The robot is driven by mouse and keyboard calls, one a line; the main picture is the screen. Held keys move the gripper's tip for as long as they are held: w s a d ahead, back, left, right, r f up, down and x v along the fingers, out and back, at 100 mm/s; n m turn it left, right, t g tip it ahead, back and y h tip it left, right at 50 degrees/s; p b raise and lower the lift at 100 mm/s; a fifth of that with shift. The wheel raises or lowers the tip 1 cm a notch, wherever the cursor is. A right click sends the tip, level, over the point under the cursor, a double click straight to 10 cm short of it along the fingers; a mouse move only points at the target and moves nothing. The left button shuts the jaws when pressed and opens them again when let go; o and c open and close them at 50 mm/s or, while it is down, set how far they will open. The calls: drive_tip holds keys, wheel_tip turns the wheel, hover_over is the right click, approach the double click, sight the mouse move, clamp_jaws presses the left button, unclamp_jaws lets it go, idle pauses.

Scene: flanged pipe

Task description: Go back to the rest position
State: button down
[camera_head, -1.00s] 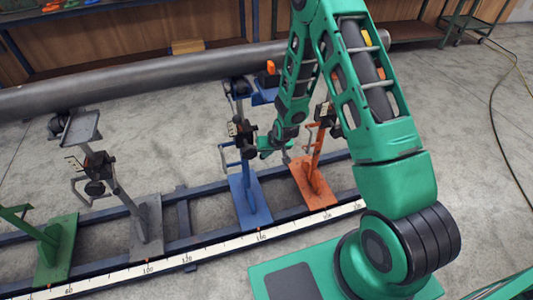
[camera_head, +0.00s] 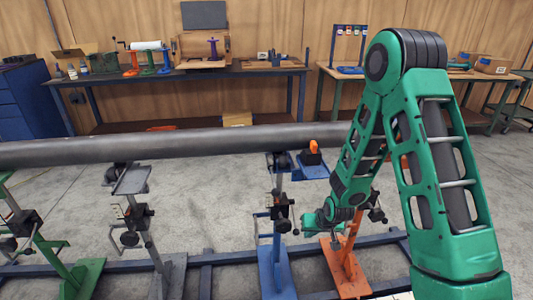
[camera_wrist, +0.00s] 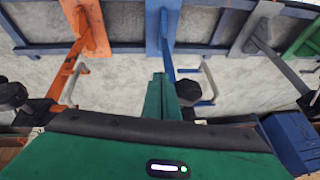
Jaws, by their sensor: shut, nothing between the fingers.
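My green gripper (camera_head: 309,226) hangs low between the blue stand (camera_head: 277,262) and the orange stand (camera_head: 345,262) in the head view, below the long grey pipe (camera_head: 120,148). In the wrist view my gripper (camera_wrist: 162,95) shows as narrow green fingers, closed together, with nothing visible between them. The blue stand (camera_wrist: 160,25) is straight ahead of the fingers there, and the orange stand (camera_wrist: 90,25) is to the left. Whether the gripper touches a stand is not clear.
A grey stand (camera_head: 165,270) and a green stand (camera_head: 70,275) stand to the left on the dark floor rail (camera_head: 205,280). Workbenches (camera_head: 185,75) line the wooden wall behind the pipe. Grey concrete floor (camera_head: 190,210) lies open between pipe and rail.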

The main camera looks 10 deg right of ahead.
drive_tip(key=s+d+r+m+g+h, duration=0.1)
drive_tip(key=s+d+r, duration=0.5)
drive_tip(key=d+r, duration=0.3)
drive_tip(key=s+d+r+m+g+h, duration=0.1)
drive_tip(key=s+d+r+g+h, duration=0.1)
drive_tip(key=s+d+r, duration=0.6)
drive_tip(key=s+r+m+g+y, duration=0.1)
drive_tip(key=s+r, duration=0.5)
drive_tip(key=s, duration=0.4)
drive_tip(key=s+r+m+g, duration=0.1)
drive_tip(key=s+r+m, duration=0.1)
drive_tip(key=s+r, duration=0.5)
drive_tip(key=s, duration=0.3)
drive_tip(key=shift+r+y, duration=0.15)
drive_tip(key=shift+y, duration=0.25)
drive_tip(key=shift+d, duration=0.15)
